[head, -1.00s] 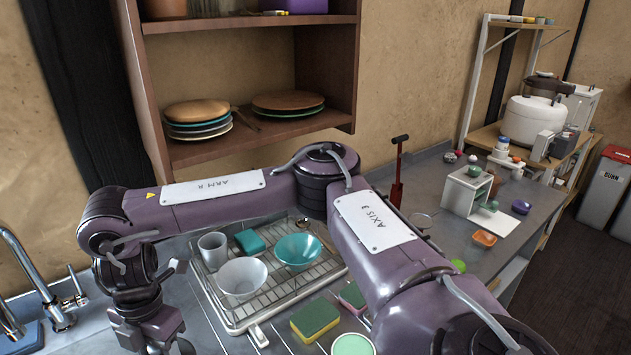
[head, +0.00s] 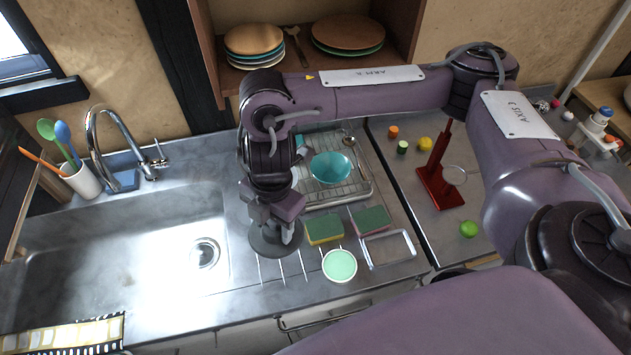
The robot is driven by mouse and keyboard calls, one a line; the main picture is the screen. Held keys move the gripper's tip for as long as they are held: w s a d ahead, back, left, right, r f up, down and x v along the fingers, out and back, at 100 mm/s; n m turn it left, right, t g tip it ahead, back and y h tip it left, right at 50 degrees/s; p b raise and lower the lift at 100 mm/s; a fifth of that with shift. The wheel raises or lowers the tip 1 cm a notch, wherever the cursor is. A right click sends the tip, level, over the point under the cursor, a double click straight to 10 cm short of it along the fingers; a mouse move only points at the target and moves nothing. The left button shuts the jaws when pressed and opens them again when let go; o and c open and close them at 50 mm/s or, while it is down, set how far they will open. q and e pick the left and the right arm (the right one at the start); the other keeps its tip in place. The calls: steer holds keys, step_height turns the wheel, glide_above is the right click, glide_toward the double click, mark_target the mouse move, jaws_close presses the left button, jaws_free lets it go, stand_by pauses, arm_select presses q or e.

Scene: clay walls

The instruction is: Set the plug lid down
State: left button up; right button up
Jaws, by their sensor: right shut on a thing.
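My right gripper (head: 273,222) points down over the counter, just right of the sink. It is shut on the plug lid (head: 266,244), a dark grey round disc lying about flat beneath the fingers. The lid is over the upper ends of the counter's drain grooves; I cannot tell if it touches the surface. The grey metal sink (head: 110,245) lies to the left, with its round drain (head: 205,253) open to view. My left gripper is not in view.
A dish rack (head: 355,190) with a teal bowl (head: 331,168) stands behind. The faucet (head: 92,140) rises behind the sink.

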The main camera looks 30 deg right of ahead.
steer(key=shift+a+f, duration=0.1)
steer(key=shift+f, duration=0.3)
step_height(320, 180, down, 15)
steer(key=b, duration=0.3)
steer(key=shift+r, duration=0.1)
steer(key=shift+w+f+b, duration=0.1)
steer(key=shift+f+b, duration=1)
steer(key=shift+f, duration=1.15)
steer(key=shift+f, duration=0.15)
steer(key=o, duration=1.1)
steer(key=shift+c, duration=0.2)
